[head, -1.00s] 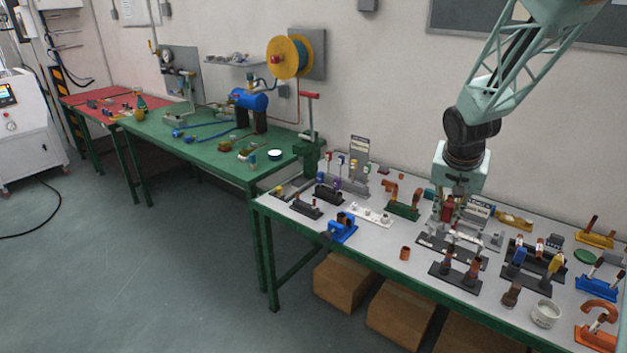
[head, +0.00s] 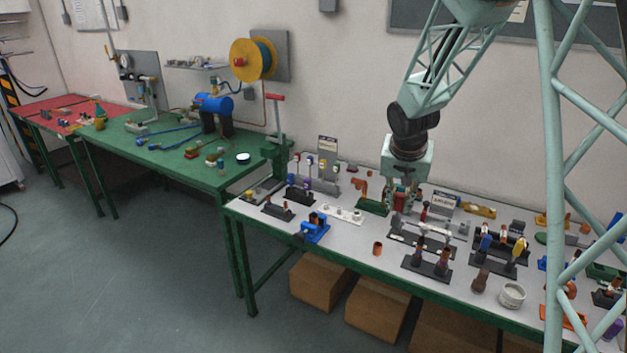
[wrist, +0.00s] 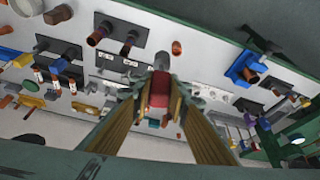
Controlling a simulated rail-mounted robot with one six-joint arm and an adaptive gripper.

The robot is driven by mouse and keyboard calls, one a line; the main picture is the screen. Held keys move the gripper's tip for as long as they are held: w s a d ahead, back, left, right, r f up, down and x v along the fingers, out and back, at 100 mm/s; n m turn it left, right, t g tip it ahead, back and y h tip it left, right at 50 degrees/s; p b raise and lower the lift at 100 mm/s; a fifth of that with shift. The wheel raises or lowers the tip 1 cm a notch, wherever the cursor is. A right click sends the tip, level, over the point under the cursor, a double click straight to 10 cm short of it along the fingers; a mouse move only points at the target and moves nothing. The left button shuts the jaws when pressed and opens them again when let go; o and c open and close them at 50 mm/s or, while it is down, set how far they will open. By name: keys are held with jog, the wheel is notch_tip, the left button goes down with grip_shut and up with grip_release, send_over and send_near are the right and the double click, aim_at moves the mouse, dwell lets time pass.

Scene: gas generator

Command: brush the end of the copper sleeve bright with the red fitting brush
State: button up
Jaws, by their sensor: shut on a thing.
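My gripper (head: 400,207) points down over the right-hand workbench, behind a black fixture. Its fingers are shut on the red fitting brush (wrist: 159,88), which shows as a red block between the fingertips in the wrist view. A short copper sleeve (head: 378,248) stands upright, apart from the gripper, near the bench's front edge. It also shows in the wrist view (wrist: 176,47). Another copper piece sits in a blue holder (head: 315,230). I cannot tell which of these is the task's sleeve.
A black stand with two copper-brown posts (head: 427,265) lies in front of the gripper. A green stand with copper elbows (head: 372,208) is close on its left, and a small sign (head: 445,202) on its right. A white pot (head: 512,295) stands front right. Bare bench surrounds the upright sleeve.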

jog(key=w+a+f+n+p, duration=0.1)
jog(key=w+a+p, duration=0.4)
jog(key=a, duration=0.8)
jog(key=w+a+f+n+y+p, duration=0.1)
jog(key=w+a+p, duration=0.5)
jog(key=w+a, duration=0.6)
jog(key=shift+a+f+n+y, duration=0.3)
jog(key=shift+a+f+n, duration=0.4)
jog(key=shift+a+n, duration=0.25)
jog(key=shift+b, duration=0.45)
jog(key=shift+f+b, duration=2)
jog(key=shift+f, duration=0.8)
jog(key=shift+b, duration=0.6)
jog(key=shift+f+b, duration=1.5)
jog(key=shift+f, duration=0.4)
